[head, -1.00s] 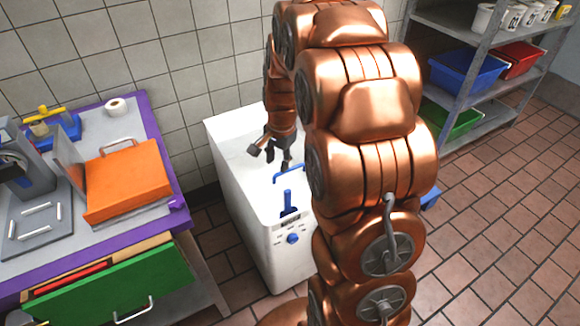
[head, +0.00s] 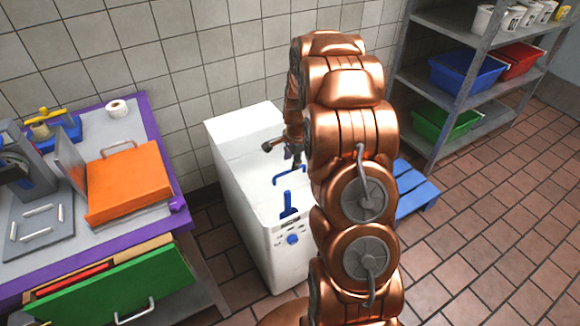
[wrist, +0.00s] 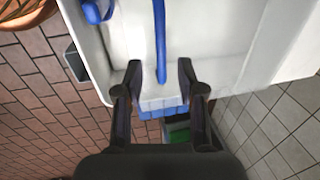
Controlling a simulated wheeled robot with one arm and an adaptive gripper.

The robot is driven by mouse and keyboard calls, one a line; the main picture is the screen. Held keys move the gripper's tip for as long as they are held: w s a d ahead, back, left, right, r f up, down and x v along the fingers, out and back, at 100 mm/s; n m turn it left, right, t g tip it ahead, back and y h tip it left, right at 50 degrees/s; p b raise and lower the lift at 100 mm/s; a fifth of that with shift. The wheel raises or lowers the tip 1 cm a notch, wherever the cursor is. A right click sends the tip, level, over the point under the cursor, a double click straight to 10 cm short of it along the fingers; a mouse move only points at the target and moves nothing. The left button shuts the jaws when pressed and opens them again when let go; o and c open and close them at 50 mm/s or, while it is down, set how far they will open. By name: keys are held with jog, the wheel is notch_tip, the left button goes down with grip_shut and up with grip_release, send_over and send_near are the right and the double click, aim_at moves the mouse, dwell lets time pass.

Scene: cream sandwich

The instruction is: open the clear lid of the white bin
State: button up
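The white bin (head: 232,150) is a tall white box standing against the tiled wall. On its top are a blue bar handle (head: 289,181) and a blue lever (head: 288,203). I cannot make out a separate clear lid edge; the top looks closed. My gripper (head: 291,156) is just above the top, behind the bar handle, partly hidden by my arm. In the wrist view my gripper (wrist: 160,75) is open, with the blue bar handle (wrist: 159,35) showing between its two dark fingers. I cannot tell whether the fingers touch it.
Left is a purple-edged table (head: 182,188) with an orange case (head: 128,182) and an open green drawer (head: 115,285). A blue pallet (head: 417,192) lies right of my arm. A grey shelf (head: 432,153) holds blue, red and green bins. Floor at right is clear.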

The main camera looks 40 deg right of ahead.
aim_at(290, 171)
jog(key=shift+w+f+p, duration=0.25)
jog(key=shift+f+p, duration=0.05)
jog(key=shift+f, duration=0.9)
jog(key=shift+w+f+p, duration=0.25)
jog(key=shift+f+p, duration=0.05)
jog(key=shift+f, duration=0.85)
jog(key=shift+c, duration=0.3)
grip_shut()
